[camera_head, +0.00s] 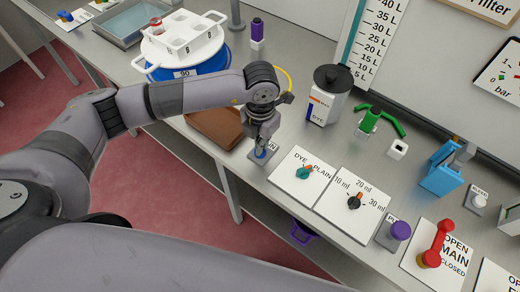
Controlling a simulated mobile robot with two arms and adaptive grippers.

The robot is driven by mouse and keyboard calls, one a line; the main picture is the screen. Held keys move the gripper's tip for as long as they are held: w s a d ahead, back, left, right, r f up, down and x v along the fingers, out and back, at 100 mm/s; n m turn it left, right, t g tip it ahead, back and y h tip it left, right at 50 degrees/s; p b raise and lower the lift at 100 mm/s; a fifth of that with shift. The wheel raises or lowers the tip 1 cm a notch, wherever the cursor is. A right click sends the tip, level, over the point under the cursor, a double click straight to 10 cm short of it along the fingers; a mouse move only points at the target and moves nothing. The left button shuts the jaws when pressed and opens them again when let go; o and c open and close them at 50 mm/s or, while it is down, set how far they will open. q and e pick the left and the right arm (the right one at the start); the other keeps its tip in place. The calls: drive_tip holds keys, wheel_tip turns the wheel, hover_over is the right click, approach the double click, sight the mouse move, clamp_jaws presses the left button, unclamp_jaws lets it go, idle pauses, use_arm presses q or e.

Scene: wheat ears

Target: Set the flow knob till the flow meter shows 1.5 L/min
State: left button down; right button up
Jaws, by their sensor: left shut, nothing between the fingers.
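My left gripper (261,148) is shut and empty, pointing down at a small plate with a blue button (260,154) near the bench's front edge. Its fingers hide part of that plate; I cannot tell whether they touch it. I see no knob labelled flow and no flow meter that I can make out. A teal knob (304,172) sits on a DYE/PLAIN plate, and a black knob (354,202) on a 10/20/30 ml plate. My right gripper is not in view.
A dye bottle (325,95), a green handle (380,120) and a blue clamp-like part (441,172) stand behind. A white rack (185,40) is at upper left.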

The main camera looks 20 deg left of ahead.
use_arm(q)
drive_tip(key=shift+f+b, duration=0.6)
drive_tip(key=shift+f, duration=0.1)
idle(1.3)
drive_tip(key=shift+r+p, duration=1.95)
drive_tip(key=shift+r, duration=1.6)
